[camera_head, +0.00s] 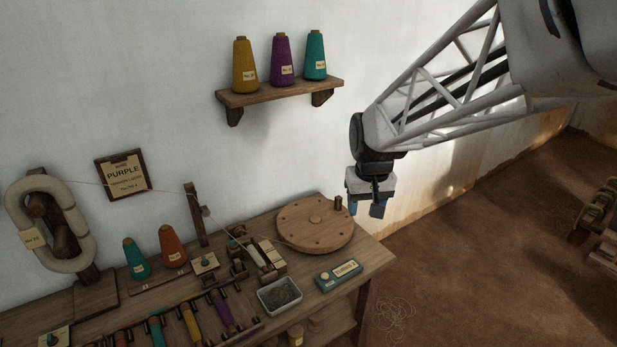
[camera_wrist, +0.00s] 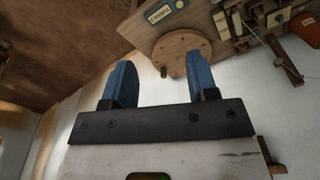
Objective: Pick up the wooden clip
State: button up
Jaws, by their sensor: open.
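I cannot pick out a wooden clip for certain in either view. A small dark upright piece (camera_head: 338,202) stands at the right rim of the round wooden disc (camera_head: 300,228) on the bench; it also shows at the disc's edge in the wrist view (camera_wrist: 163,72). It is too small to tell what it is.
The wooden bench (camera_head: 372,258) holds a teal labelled box (camera_head: 339,274), a grey tray of small bits (camera_head: 280,310), several bobbins and thread cones (camera_head: 173,246). A wall shelf (camera_head: 280,92) carries three cones above. The floor right of the bench is mostly clear.

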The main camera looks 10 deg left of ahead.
jog(key=w+a+f+n, duration=0.2)
jog(key=w+a+f, duration=0.4)
jog(key=a, duration=0.5)
jog(key=n+g, duration=0.1)
jog(key=n, duration=0.2)
send_over(237, 260)
jog(key=f, duration=2.5)
jog(key=shift+s+a+f, duration=0.1)
jog(key=shift+a+f, duration=0.1)
jog(key=shift+f, duration=1.3)
jog(key=shift+d+f, duration=0.2)
jog(key=shift+f, duration=2.4)
